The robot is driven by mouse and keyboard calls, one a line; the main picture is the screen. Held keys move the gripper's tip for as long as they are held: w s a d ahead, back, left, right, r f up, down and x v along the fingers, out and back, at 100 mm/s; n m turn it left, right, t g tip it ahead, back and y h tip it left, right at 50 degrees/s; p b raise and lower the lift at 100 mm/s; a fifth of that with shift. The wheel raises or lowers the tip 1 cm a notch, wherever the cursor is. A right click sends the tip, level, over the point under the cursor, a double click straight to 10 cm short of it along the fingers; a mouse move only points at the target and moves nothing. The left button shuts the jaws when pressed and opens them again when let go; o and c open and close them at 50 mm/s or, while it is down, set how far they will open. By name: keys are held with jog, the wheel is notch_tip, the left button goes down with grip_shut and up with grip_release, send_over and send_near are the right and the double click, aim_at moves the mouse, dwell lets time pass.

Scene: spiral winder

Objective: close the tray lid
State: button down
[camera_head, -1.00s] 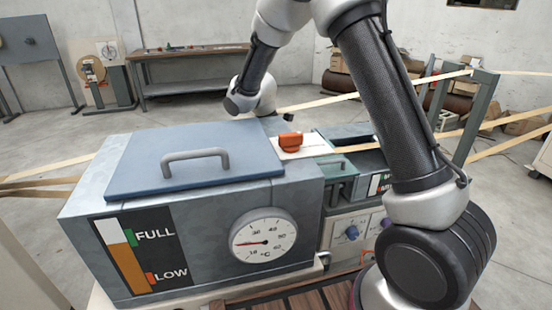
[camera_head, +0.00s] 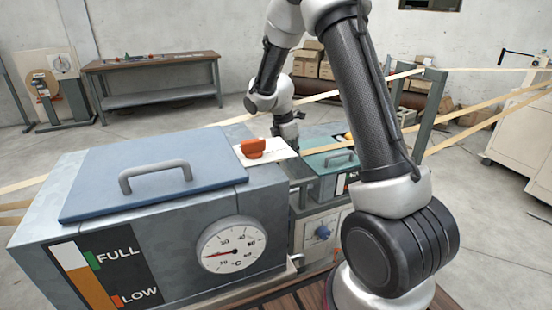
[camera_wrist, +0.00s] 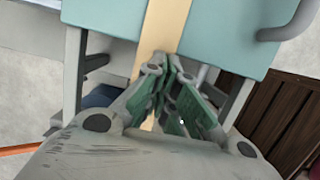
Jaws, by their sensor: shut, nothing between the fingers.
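A teal lid (camera_head: 322,143) with a bar handle (camera_head: 341,159) lies roughly level on the smaller machine section right of the large grey tank. I cannot tell whether it is fully seated. In the wrist view a teal panel (camera_wrist: 103,12) fills the top, with a grey handle (camera_wrist: 290,24) at its right. My gripper (camera_wrist: 165,70) is shut and empty at that panel's near edge, over a tan strip (camera_wrist: 168,25). In the head view my gripper (camera_head: 290,134) points down behind the teal lid's left side; its fingertips are hidden. Contact is unclear.
The grey tank (camera_head: 150,222) has a flat blue lid (camera_head: 155,172) with a handle. An orange knob (camera_head: 253,148) on a white plate stands beside it. Tan strips (camera_head: 450,68) stretch past a grey post (camera_head: 427,115). A workbench (camera_head: 150,65) stands at the back.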

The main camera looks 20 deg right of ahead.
jog(key=shift+d, duration=0.9)
